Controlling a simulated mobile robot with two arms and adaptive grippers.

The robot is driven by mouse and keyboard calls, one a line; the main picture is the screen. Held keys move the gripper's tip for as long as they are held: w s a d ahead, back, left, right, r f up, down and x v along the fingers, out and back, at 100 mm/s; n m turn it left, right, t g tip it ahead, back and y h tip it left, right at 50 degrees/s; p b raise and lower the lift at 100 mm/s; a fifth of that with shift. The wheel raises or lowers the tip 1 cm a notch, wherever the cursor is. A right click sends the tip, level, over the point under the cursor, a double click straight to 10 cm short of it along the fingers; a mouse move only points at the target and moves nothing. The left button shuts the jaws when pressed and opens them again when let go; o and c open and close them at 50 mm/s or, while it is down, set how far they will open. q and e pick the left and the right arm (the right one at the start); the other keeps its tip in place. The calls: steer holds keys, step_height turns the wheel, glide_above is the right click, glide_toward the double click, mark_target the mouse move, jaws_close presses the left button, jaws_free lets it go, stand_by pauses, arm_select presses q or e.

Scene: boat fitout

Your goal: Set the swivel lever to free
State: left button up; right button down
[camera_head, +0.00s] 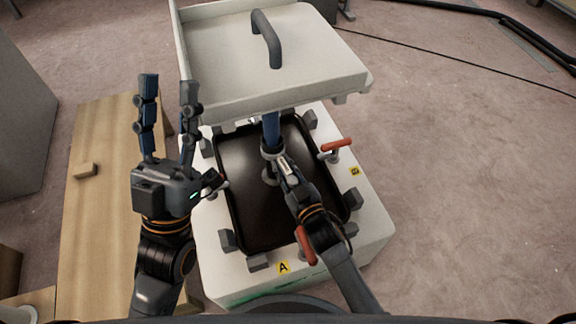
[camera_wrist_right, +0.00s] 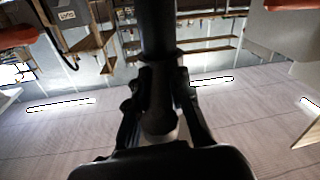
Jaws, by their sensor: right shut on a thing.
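Several red-handled levers sit around a black panel (camera_head: 262,195) in a white base; one red lever (camera_head: 337,146) is on its right side and another red lever (camera_head: 306,246) is at its near edge, partly behind my right arm. I cannot tell which is the swivel lever. My right gripper (camera_head: 271,128) is over the panel, its fingers reaching under the white tray-like part. In the right wrist view its fingers are closed around a dark post (camera_wrist_right: 158,30), which hides its far side. My left gripper (camera_head: 168,86) is open and empty, left of the base, fingers pointing away.
The white tray-like part (camera_head: 215,50) with a grey handle (camera_head: 265,38) overhangs the far end of the panel. Yellow labels A (camera_head: 283,267) and B (camera_head: 354,171) mark the base. A wooden bench (camera_head: 95,215) stands to the left.

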steer(key=shift+a, duration=0.1)
stand_by(0.3)
steer(key=c, duration=1.2)
jaws_free()
step_height(320, 180, up, 10)
